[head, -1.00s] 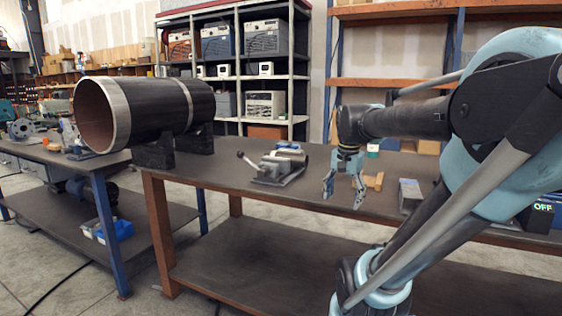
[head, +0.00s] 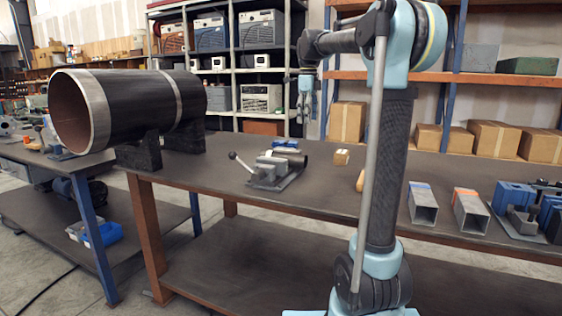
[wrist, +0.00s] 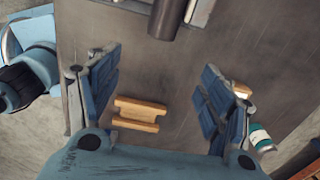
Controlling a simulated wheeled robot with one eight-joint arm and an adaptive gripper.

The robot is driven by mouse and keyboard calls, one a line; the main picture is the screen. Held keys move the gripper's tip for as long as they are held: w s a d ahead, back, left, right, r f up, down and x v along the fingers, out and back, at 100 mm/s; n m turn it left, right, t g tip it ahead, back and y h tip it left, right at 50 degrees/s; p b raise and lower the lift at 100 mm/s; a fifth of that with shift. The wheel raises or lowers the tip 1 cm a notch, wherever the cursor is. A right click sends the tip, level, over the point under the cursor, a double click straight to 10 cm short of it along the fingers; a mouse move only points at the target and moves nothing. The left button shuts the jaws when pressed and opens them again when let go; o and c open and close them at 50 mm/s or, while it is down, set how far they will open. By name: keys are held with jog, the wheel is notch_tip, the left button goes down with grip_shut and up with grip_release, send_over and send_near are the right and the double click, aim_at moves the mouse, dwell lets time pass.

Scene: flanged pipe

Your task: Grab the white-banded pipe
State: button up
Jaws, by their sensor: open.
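A large dark pipe (head: 140,102) with a pale band around it and a pale ring at its open left end lies on dark support blocks (head: 150,150) at the left end of the workbench in the head view. My gripper (head: 306,112) hangs from the raised arm, right of the pipe and well apart from it. In the wrist view my gripper (wrist: 158,95) is open, with nothing held between its fingers. The large pipe cannot be made out in the wrist view.
A vise (head: 272,172) with a short dark cylinder (head: 318,161) stands mid-bench. A wooden piece (wrist: 139,113) lies on the benchtop below the fingers. Two square metal tubes (head: 423,205) and blue clamps (head: 530,208) occupy the right. A shelf rack (head: 237,80) stands behind.

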send_near(303, 157)
jog(key=f, duration=0.2)
jog(key=w+f, duration=0.2)
jog(key=f, duration=0.1)
jog(key=shift+d+f, duration=0.25)
jog(key=shift+f, duration=0.05)
jog(key=shift+a+f, duration=0.15)
jog(key=shift+f, duration=1.2)
jog(key=shift+a+f, duration=0.1)
jog(key=shift+f, duration=1.2)
jog(key=c, duration=1.7)
jog(key=shift+o, duration=0.2)
jog(key=shift+r, duration=0.2)
